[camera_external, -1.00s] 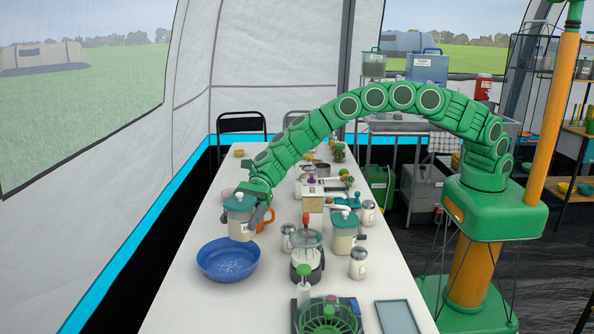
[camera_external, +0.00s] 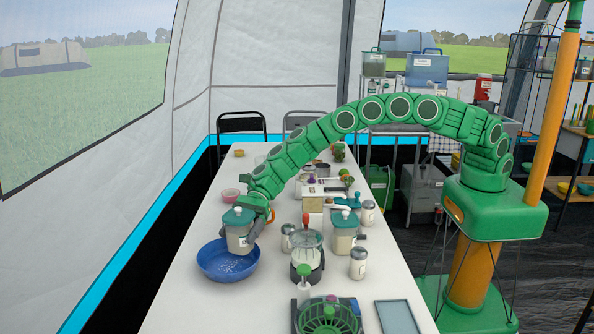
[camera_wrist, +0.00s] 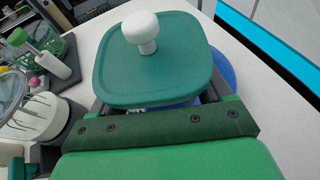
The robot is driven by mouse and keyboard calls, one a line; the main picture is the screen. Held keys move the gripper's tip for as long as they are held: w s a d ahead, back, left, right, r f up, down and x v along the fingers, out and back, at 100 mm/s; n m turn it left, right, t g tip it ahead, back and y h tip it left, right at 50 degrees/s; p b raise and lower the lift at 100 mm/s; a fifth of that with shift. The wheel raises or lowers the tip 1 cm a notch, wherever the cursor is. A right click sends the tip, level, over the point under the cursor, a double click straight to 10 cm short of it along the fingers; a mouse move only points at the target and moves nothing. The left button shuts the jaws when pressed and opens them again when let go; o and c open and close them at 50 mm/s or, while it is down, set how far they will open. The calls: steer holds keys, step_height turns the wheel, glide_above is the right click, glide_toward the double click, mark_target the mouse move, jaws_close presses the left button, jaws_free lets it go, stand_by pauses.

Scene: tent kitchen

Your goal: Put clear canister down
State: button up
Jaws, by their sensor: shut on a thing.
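The clear canister (camera_external: 238,239) has a squarish body with a pale label and a teal lid with a white knob. My gripper (camera_external: 250,230) is shut on it and holds it upright, above or beside the back edge of the blue bowl (camera_external: 225,268). I cannot tell whether its base touches the table. The white table (camera_external: 190,297) lies below.
A similar teal-lidded canister (camera_external: 344,240) stands to the right, beside white shakers (camera_external: 358,266) and a blender-like jar (camera_external: 307,255). A green rack (camera_external: 329,318) and a grey tray (camera_external: 397,317) are at the front. A pink bowl (camera_external: 231,195) sits farther back. The table's front left is clear.

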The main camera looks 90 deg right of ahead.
steer(key=shift+f, duration=0.4)
steer(key=o, duration=1.8)
steer(key=shift+c, duration=0.2)
steer(key=shift+r, duration=0.55)
steer(key=v, duration=1.2)
steer(key=shift+s+f, duration=0.1)
